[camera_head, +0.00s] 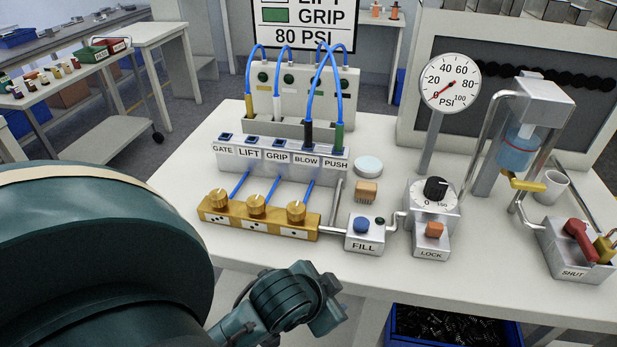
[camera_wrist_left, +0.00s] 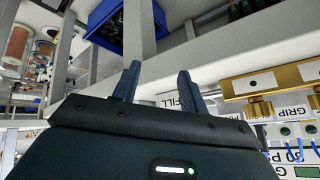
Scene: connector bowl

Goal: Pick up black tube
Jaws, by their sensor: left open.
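The black tube is a blue hose with a black end fitting (camera_head: 307,134), standing upright at the BLOW slot of the labelled block (camera_head: 265,160). Its hose arcs up and crosses the green-ended hose (camera_head: 338,138). My left gripper (camera_wrist_left: 157,85) is open and empty in the left wrist view, its two dark fingers apart in front of the bench edge. In the head view my left arm reaches in low at the front edge, well below and apart from the black tube. The tube is not seen in the left wrist view. My right gripper is not in view.
Yellow-ended (camera_head: 249,106) and white-ended (camera_head: 277,108) hoses stand left of the black one. A brass block with knobs (camera_head: 258,219), the FILL box (camera_head: 364,232) and the LOCK box (camera_head: 432,240) lie in front. A blue bin (camera_head: 393,325) is below the bench.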

